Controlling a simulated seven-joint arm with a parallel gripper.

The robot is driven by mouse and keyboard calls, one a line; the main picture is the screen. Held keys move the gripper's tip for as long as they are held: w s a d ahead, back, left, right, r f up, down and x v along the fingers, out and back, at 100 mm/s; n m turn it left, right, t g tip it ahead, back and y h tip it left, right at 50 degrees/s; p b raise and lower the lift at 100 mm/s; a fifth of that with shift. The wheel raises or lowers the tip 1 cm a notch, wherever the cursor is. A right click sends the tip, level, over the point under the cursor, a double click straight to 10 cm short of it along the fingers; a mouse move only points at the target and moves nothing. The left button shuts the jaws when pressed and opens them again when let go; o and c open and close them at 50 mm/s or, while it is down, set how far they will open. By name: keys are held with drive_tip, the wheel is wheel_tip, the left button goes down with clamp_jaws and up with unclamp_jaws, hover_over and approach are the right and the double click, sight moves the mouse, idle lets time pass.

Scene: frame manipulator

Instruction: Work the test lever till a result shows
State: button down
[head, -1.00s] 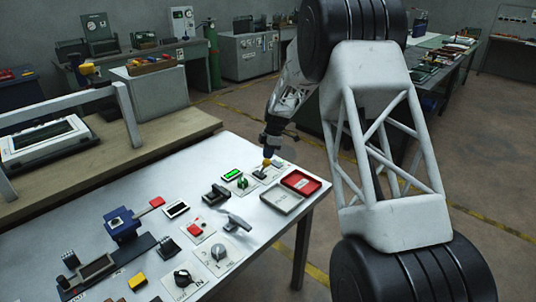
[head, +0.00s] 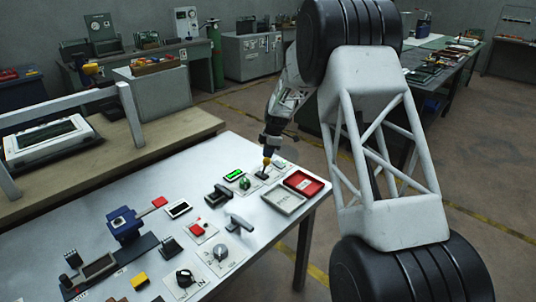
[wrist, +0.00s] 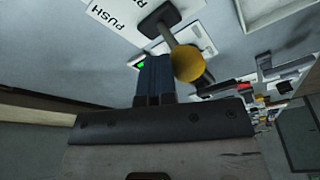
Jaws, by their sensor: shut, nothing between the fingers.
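The test lever has a yellow ball knob (wrist: 194,64) on a short metal rod, rising from a dark slot in a white plate marked PUSH (wrist: 112,14) in the wrist view. In the head view the knob (head: 266,162) is small, near the bench's far right corner. My gripper (wrist: 153,72) is shut and empty, its blue fingers right beside the knob; whether they touch is unclear. In the head view my gripper (head: 268,150) is just above the knob. A small display (head: 234,174) left of the lever is lit green; its text is too small to read.
A red tray (head: 316,188) and a grey tray (head: 284,210) lie right of the lever. A green knob (head: 245,183) and a black device (head: 217,195) are close by. Several other switches and a blue vise-like device (head: 123,224) occupy the bench's nearer part.

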drive_tip(key=w+d+r, duration=0.1)
drive_tip(key=w+r, duration=0.3)
drive_tip(key=r, duration=0.7)
drive_tip(key=shift+w+d, duration=0.3)
drive_tip(key=shift+w, duration=0.05)
drive_tip(key=shift+r, duration=0.1)
